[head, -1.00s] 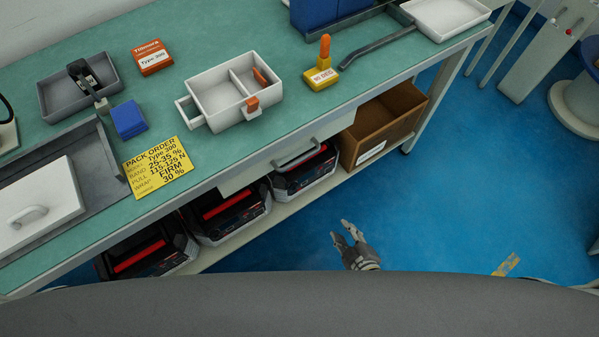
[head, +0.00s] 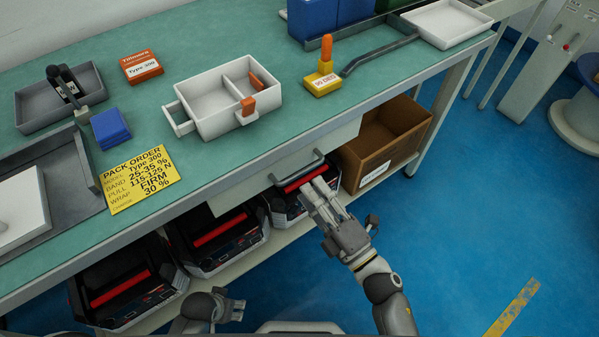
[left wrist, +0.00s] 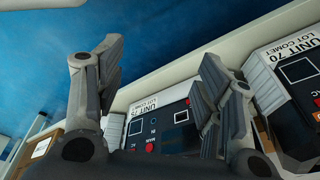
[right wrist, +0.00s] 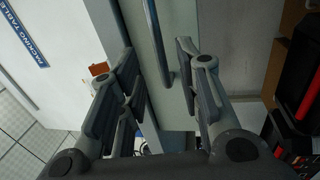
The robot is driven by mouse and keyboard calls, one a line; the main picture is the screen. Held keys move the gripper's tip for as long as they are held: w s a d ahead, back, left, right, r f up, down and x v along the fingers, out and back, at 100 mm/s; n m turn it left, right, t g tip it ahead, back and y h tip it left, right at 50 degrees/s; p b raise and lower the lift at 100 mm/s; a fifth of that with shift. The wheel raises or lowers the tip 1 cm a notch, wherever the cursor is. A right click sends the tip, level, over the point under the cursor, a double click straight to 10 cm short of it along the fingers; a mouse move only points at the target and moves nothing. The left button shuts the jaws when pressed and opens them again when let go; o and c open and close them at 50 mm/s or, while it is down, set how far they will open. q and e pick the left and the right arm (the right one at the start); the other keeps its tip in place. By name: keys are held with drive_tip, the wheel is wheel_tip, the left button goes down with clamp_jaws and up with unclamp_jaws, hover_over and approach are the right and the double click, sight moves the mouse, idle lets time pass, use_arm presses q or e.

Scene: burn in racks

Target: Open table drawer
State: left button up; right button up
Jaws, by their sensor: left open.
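The table drawer has a pale front (head: 240,195) under the green-topped table's edge and looks shut. Its grey bar handle (head: 299,172) also shows in the right wrist view (right wrist: 158,40). My right gripper (head: 318,190) is just in front of and below the handle. In the right wrist view it is open (right wrist: 156,60), and the handle bar shows between its two fingers; I cannot tell whether they touch it. My left gripper (head: 236,308) is low at the bottom of the head view, apart from the drawer. It is open and empty in the left wrist view (left wrist: 160,60).
Below, a shelf holds several black-and-red units (head: 215,235) and a brown box (head: 385,140). On top are a white divided tray (head: 210,100), a yellow order card (head: 140,180) and a yellow block (head: 322,85). Blue floor (head: 500,210) is clear at right.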

sight(299, 172)
drive_tip(key=x, duration=0.6)
clamp_jaws()
idle(0.3)
